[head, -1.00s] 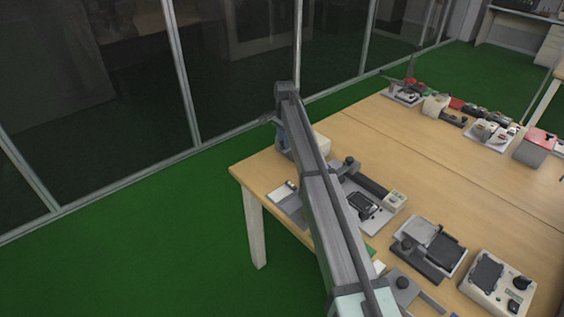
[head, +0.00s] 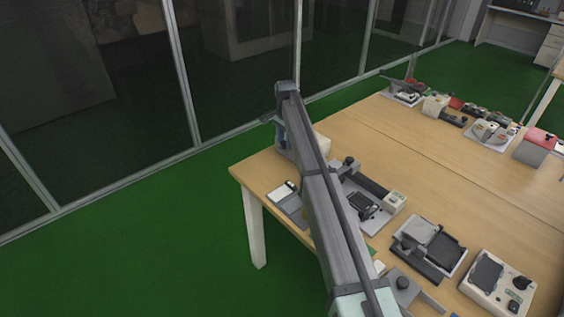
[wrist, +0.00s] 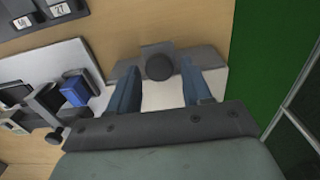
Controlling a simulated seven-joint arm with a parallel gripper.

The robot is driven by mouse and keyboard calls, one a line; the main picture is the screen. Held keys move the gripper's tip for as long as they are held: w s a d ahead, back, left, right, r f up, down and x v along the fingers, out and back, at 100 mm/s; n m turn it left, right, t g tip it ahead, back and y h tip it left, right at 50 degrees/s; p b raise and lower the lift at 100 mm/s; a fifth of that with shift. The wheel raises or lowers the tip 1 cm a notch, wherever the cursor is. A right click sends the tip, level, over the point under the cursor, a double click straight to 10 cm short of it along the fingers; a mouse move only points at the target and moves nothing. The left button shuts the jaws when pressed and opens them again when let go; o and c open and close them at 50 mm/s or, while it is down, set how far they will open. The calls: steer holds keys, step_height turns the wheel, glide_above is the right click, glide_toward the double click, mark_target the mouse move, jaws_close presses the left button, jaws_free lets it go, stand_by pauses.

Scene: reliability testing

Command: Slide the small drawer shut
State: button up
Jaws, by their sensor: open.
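In the wrist view, a dark round knob (wrist: 160,66) stands on a grey plate (wrist: 207,57), with a white surface (wrist: 162,97) below it. This looks like the small drawer's front and body, but how far it stands open cannot be told. My gripper (wrist: 160,72) is open, its two blue fingers one on each side of the knob, with gaps on both sides. In the head view, my gripper (head: 281,138) is at the table's far left corner, partly hidden by my arm, beside a white box (head: 322,143).
The wooden table (head: 440,165) holds several devices, including a grey fixture (head: 430,248) and a white control box (head: 497,284). In the wrist view, a blue block (wrist: 75,90) sits on a white base to the left. Green floor (wrist: 260,60) lies beyond the table edge at right.

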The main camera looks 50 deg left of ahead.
steer(key=shift+r, duration=0.2)
steer(key=shift+r, duration=2.3)
